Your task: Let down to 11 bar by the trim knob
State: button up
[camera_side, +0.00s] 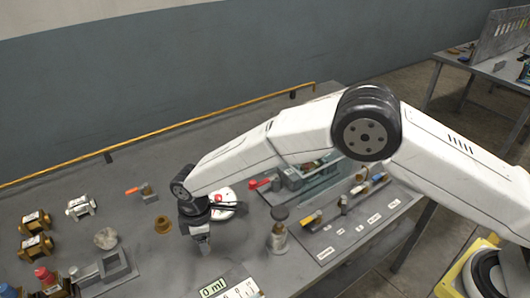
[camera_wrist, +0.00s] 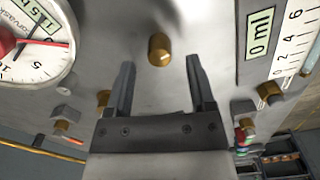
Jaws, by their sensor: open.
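In the wrist view a brass knob (camera_wrist: 159,50) stands out from the grey panel, just beyond and between the fingertips of my gripper (camera_wrist: 161,70). I cannot tell which control it is, as no label shows. The gripper is open and apart from the knob. A round white gauge (camera_wrist: 35,68) is at the upper left, partly cut off, with a dark needle, a red hand and a red centre. Its green display seems to start with 11.5, but the end is cut off. In the side view my gripper (camera_side: 200,238) points down beside the white gauge (camera_side: 225,203).
A 0 ml display (camera_wrist: 259,34) and a scale (camera_wrist: 297,40) are at the right in the wrist view. Smaller brass fittings (camera_wrist: 268,91) flank the gripper.

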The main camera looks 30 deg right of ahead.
jog(key=shift+f, duration=1.05)
grip_shut()
jog(key=shift+m, duration=1.1)
grip_release()
